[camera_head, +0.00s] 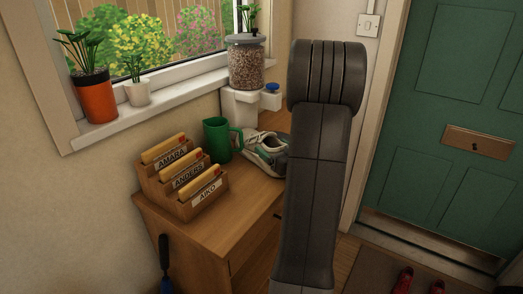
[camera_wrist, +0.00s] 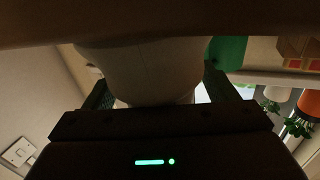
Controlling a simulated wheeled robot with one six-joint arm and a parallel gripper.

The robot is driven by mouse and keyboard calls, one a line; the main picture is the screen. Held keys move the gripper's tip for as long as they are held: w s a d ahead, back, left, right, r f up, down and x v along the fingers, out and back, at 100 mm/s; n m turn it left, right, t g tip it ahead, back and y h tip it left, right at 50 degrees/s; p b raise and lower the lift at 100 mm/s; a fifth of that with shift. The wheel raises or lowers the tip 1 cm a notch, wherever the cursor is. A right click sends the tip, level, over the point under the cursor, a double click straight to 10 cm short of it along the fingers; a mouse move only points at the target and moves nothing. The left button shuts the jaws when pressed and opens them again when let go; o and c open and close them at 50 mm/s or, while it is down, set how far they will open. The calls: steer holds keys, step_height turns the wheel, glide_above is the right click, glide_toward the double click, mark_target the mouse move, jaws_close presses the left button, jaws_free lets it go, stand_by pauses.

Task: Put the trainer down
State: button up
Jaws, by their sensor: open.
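The grey and white trainer (camera_head: 267,154) appears to rest on the wooden cabinet top (camera_head: 228,221), beside the green jug (camera_head: 216,139). My arm hides its right end in the head view. In the wrist view, which looks upside down, a pale rounded shape (camera_wrist: 150,68), probably the trainer, fills the space between the fingers and meets the brown surface. My gripper (camera_wrist: 158,85) is open, with one finger on each side of this shape. Whether the fingers touch it is too dark to tell. My gripper is hidden behind my arm in the head view.
A wooden letter rack (camera_head: 181,180) stands left of the jug. A white dispenser (camera_head: 240,106) and a jar of pellets (camera_head: 245,62) are behind the trainer. Potted plants line the windowsill. The cabinet's front top is clear. Red shoes (camera_head: 404,279) lie on the doormat.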

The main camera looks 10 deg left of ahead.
steer(key=c, duration=1.4)
steer(key=shift+r, duration=0.1)
steer(key=shift+c, duration=0.2)
